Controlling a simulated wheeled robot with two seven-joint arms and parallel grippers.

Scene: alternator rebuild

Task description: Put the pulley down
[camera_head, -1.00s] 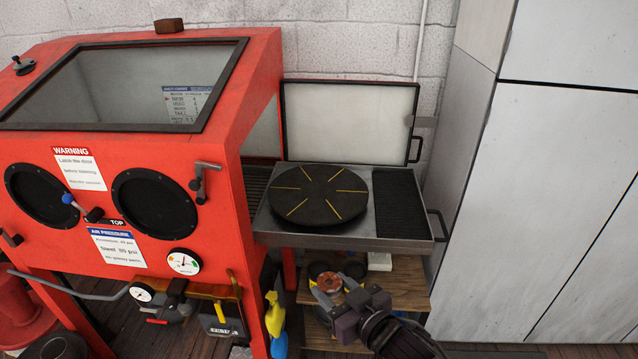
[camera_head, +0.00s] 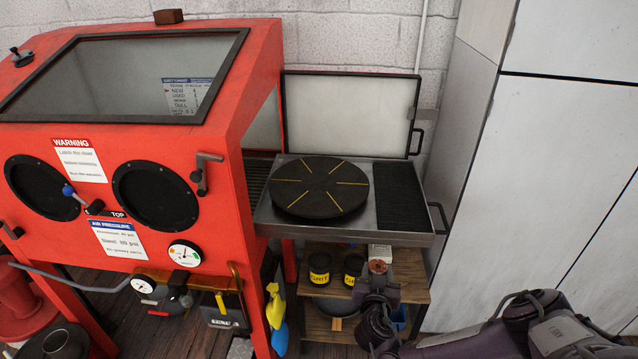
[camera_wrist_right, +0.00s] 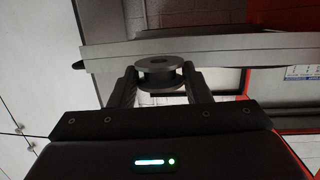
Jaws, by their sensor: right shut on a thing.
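My right gripper (camera_head: 378,284) is in the lower middle of the head view, low in front of the pull-out tray. It is shut on the pulley (camera_head: 378,266), of which only a small brownish part shows there. In the right wrist view the pulley (camera_wrist_right: 158,76) is a grey grooved wheel held between the two fingers (camera_wrist_right: 158,88). It is below the tray's edge in the head view. The black round turntable (camera_head: 290,190) with yellow lines lies bare on the metal tray (camera_head: 345,231). My left gripper is not in view.
The red blasting cabinet (camera_head: 235,150) stands left of the tray, its side door (camera_head: 345,115) standing open behind. A wooden shelf (camera_head: 405,265) below holds two black tins (camera_head: 319,268) with yellow labels and a pale block (camera_head: 380,251). Grey lockers (camera_head: 560,150) stand at the right.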

